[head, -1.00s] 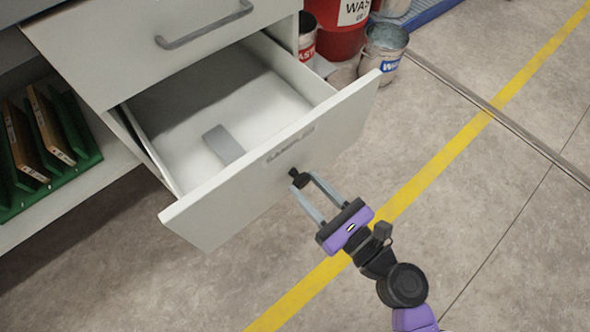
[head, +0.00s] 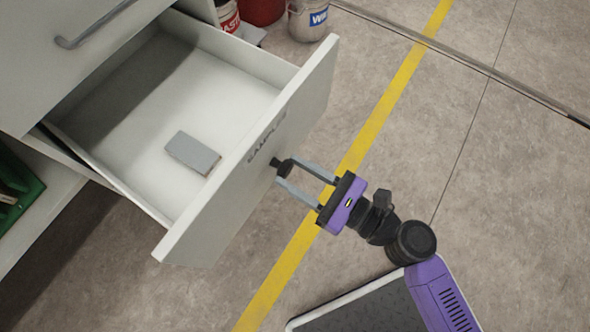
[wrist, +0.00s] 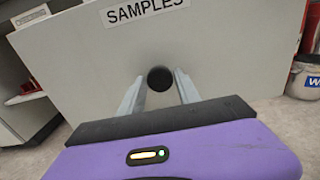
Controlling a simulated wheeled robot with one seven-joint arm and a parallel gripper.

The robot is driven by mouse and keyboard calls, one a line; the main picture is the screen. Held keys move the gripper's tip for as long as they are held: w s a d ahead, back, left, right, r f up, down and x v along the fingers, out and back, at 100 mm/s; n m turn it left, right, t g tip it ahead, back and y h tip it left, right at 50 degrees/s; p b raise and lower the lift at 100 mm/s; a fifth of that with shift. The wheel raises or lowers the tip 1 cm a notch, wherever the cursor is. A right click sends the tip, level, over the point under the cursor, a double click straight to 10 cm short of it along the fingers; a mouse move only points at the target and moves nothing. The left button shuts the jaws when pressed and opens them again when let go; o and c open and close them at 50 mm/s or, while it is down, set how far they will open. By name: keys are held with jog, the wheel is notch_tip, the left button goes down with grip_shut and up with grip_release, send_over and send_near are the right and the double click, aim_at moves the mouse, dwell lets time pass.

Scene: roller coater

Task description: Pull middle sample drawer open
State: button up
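The middle drawer (head: 105,150) stands well out from the pale cabinet, its white inside showing. Its front panel carries a SAMPLES label (wrist: 145,10) and a round black knob (head: 284,167). The knob (wrist: 160,78) also shows in the wrist view, between my fingertips. A small flat grey block (head: 192,152) lies on the drawer floor behind the front. The exact contact is small in view.
A closed drawer with a grey bar handle (head: 92,25) is above. A green rack (head: 22,185) sits on the lower shelf at left. Buckets (head: 308,20) stand behind the drawer.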

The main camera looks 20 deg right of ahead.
jog(key=shift+o, duration=1.3)
jog(key=p+v, duration=0.1)
jog(key=v, duration=0.6)
jog(key=shift+s+d, duration=0.25)
jog(key=shift+s, duration=0.1)
